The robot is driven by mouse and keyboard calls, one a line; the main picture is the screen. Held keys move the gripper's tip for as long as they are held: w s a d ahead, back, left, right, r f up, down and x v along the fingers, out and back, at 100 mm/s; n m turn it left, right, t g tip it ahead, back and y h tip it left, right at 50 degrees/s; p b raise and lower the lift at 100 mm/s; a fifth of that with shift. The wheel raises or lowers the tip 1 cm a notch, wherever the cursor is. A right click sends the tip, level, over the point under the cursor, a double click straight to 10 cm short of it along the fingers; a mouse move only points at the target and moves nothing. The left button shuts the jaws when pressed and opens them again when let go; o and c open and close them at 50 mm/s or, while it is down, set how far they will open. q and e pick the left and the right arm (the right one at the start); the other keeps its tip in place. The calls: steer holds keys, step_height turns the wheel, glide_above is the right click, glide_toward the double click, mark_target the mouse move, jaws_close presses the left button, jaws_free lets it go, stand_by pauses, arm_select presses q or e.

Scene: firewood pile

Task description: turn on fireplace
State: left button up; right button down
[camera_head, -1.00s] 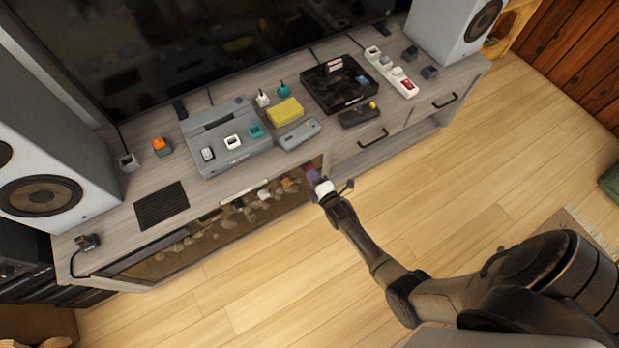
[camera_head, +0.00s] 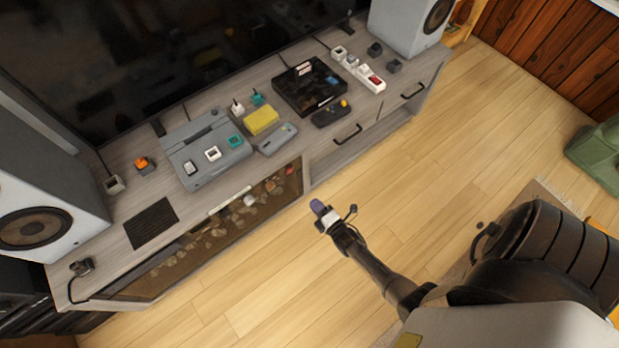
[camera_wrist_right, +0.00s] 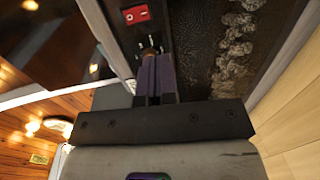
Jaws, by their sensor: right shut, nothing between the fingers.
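The fireplace (camera_head: 215,233) is a long glass-fronted recess with stones, set in the lower left front of the grey wooden TV cabinet. A small red switch (camera_head: 290,170) shows at its right end. In the right wrist view, the red switch (camera_wrist_right: 137,14) sits on a dark panel beside the stones (camera_wrist_right: 232,45). I cannot tell which way it is pressed. No flame or glow shows in the fireplace. My right gripper (camera_head: 319,207) is shut and empty, in front of the cabinet and apart from the switch. Its purple fingers (camera_wrist_right: 157,76) point toward the panel. My left gripper is out of view.
The cabinet top holds a grey console (camera_head: 205,150), a black box (camera_head: 309,87), a yellow block (camera_head: 261,121) and a power strip (camera_head: 358,70). Speakers (camera_head: 45,215) stand at both ends. Drawer handles (camera_head: 347,135) stick out at right. The wooden floor (camera_head: 440,180) in front is clear.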

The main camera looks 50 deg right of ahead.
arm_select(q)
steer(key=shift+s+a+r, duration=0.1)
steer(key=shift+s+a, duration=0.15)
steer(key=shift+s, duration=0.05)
arm_select(e)
steer(key=shift+s+a+f, duration=0.1)
steer(key=shift+s, duration=0.35)
steer(key=shift+s+a+f, duration=0.1)
steer(key=shift+s, duration=0.35)
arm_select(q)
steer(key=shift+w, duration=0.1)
arm_select(e)
steer(key=shift+w, duration=0.15)
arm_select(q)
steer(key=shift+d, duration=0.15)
